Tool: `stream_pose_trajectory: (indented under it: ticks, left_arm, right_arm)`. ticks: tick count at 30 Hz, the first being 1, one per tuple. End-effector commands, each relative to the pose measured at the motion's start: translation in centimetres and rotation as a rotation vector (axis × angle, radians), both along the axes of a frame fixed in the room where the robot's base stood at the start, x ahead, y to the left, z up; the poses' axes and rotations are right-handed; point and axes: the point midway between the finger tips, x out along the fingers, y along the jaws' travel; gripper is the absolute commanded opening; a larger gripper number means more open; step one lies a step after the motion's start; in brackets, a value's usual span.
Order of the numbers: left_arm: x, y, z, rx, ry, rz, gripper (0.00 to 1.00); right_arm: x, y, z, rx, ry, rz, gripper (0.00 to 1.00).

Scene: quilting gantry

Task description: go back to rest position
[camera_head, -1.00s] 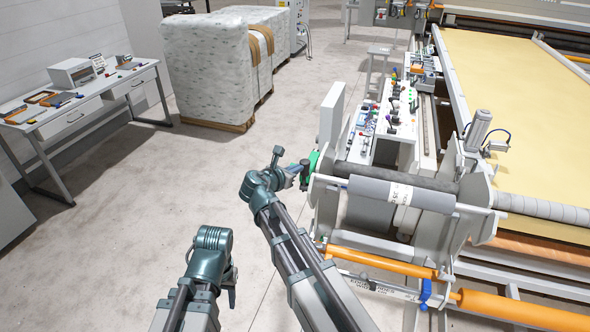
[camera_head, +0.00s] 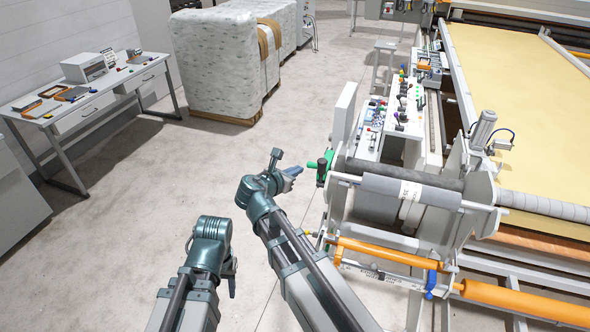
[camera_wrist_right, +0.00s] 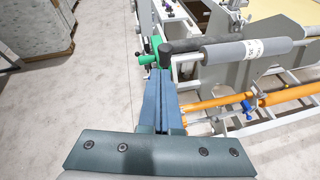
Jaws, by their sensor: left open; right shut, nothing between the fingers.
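My right gripper (camera_head: 292,171) is over the floor, just left of the green crank handle (camera_head: 322,166) on the roller stand, with a small gap between them. In the right wrist view its blue fingers (camera_wrist_right: 162,75) are shut with nothing between them, and the green handle (camera_wrist_right: 147,59) shows just beyond the tips. My left gripper (camera_head: 232,283) is low in the head view, left of the right arm, over bare floor. Its fingers are small and partly hidden by the wrist; it is open and holds nothing that I can see.
The roller stand (camera_head: 349,212) with a grey roll and orange bars (camera_head: 390,252) stands right of my right arm. A desk (camera_head: 88,108) with tools is at the left. Wrapped bales (camera_head: 215,68) stand at the back. The floor between is clear.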

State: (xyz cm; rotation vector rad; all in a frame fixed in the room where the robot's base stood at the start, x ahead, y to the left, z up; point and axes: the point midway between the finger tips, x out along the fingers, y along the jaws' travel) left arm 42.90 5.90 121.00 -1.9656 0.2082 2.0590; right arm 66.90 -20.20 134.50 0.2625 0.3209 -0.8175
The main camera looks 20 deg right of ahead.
Motion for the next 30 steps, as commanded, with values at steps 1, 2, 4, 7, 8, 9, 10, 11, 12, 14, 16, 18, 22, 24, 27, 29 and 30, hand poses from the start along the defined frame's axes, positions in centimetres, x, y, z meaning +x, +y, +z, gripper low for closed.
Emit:
stream_pose_trajectory:
  ticks: [1,2,4,7,8,9,10,11,12,14,16,18,22,24,27,29,30]
  left_arm:
    - [0.0,0.0,-0.1,0.0,0.0,0.0,0.5]
    - [0.0,0.0,-0.1,0.0,0.0,0.0,0.5]
    - [0.0,0.0,-0.1,0.0,0.0,0.0,0.5]
    - [0.0,0.0,-0.1,0.0,0.0,0.0,0.5]
    - [0.0,0.0,-0.1,0.0,0.0,0.0,0.5]
    - [0.0,0.0,-0.3,0.0,0.0,0.0,0.5]
    - [0.0,0.0,-0.6,0.0,0.0,0.0,0.5]
    - [0.0,0.0,-1.1,0.0,0.0,-0.001,0.5]
    - [0.0,0.0,-1.9,0.0,0.0,-0.001,0.5]
    - [0.0,0.0,-3.7,0.001,-0.001,-0.003,0.5]
    - [0.0,0.0,-6.1,0.001,-0.001,-0.005,0.5]
    - [0.0,0.0,-8.7,0.001,-0.002,-0.008,0.5]
    - [0.1,0.0,-13.0,0.002,-0.001,-0.013,0.5]
    - [0.1,0.0,-15.1,0.002,-0.002,-0.015,0.5]
    - [0.1,0.0,-17.6,0.002,-0.002,-0.019,0.5]
    - [0.1,0.0,-18.8,0.002,-0.003,-0.021,0.5]
    - [0.1,0.0,-19.4,0.002,-0.003,-0.022,0.5]
  right_arm:
    - [0.0,0.0,-0.1,0.0,0.0,0.0,0.0]
    - [0.0,0.0,-0.1,0.0,0.0,0.0,0.0]
    - [0.0,0.0,-0.1,0.0,0.0,0.0,0.0]
    - [0.0,0.0,-0.1,0.0,0.0,0.0,0.0]
    - [0.0,0.0,-0.1,0.002,-0.001,-0.001,0.0]
    - [-0.1,0.0,-0.4,0.012,-0.003,-0.006,0.0]
    - [-0.3,0.1,-0.9,0.028,-0.008,-0.014,0.0]
    - [-0.6,0.2,-1.7,0.054,-0.016,-0.027,0.0]
    - [-1.2,0.3,-3.0,0.104,-0.031,-0.055,0.0]
    - [-2.4,0.7,-5.9,0.216,-0.064,-0.121,0.0]
    - [-4.5,1.5,-10.3,0.391,-0.113,-0.234,0.0]
    - [-6.9,2.7,-14.9,0.578,-0.16,-0.381,0.0]
    - [-11.8,5.5,-22.6,0.882,-0.231,-0.703,0.0]
    - [-14.4,7.3,-26.1,1.007,-0.257,-0.887,0.0]
    - [-17.8,9.6,-30.0,1.132,-0.282,-1.138,0.0]
    - [-19.6,10.9,-31.7,1.177,-0.291,-1.269,0.0]
    - [-20.6,11.6,-32.5,1.196,-0.297,-1.346,0.0]
